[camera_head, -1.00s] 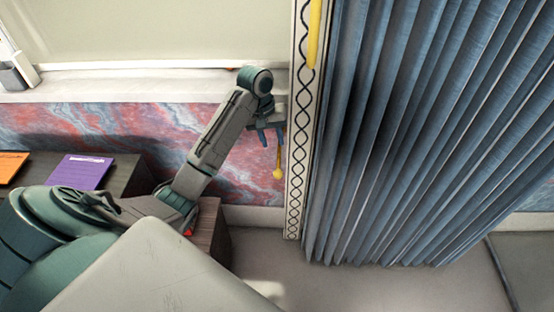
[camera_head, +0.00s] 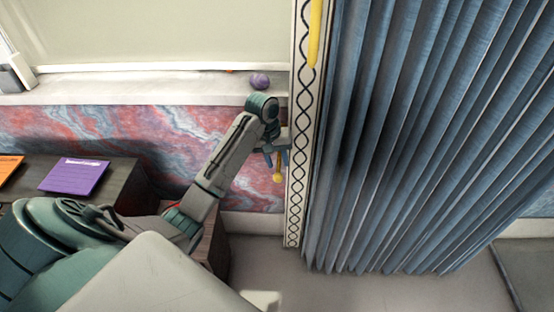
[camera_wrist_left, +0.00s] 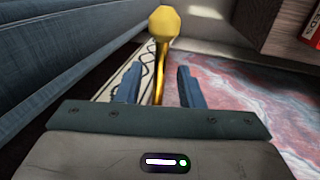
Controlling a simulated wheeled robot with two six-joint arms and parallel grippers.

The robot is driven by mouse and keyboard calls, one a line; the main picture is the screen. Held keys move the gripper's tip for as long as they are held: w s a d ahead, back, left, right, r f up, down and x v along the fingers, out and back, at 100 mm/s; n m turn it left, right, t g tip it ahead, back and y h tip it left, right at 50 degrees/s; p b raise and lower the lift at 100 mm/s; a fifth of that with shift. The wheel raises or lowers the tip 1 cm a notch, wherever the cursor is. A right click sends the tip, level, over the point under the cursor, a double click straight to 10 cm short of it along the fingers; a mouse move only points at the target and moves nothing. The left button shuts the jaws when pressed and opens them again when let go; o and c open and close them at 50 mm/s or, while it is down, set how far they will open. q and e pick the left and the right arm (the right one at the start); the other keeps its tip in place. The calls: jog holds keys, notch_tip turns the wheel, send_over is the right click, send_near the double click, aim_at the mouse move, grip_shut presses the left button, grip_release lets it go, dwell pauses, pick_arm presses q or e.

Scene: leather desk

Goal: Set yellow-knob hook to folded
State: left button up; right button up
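The hook is a thin yellow rod with a round yellow knob (camera_head: 277,178), hanging down beside the patterned curtain trim. In the left wrist view the knob (camera_wrist_left: 164,22) is large, beyond the fingertips, and its rod runs back between the two blue fingers. My left gripper (camera_head: 275,158) is open around the rod, just above the knob in the head view. The hook's mount is hidden. My right gripper is not in view.
A blue pleated curtain (camera_head: 420,130) with a patterned trim (camera_head: 297,130) stands right of the hook. A marbled wall (camera_head: 110,130) is behind it. A purple ball (camera_head: 260,81) sits on the sill (camera_head: 150,87). A purple booklet (camera_head: 75,176) lies on the desk at left.

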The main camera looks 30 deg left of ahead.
pick_arm(q)
jog(key=shift+c, duration=0.2)
grip_shut()
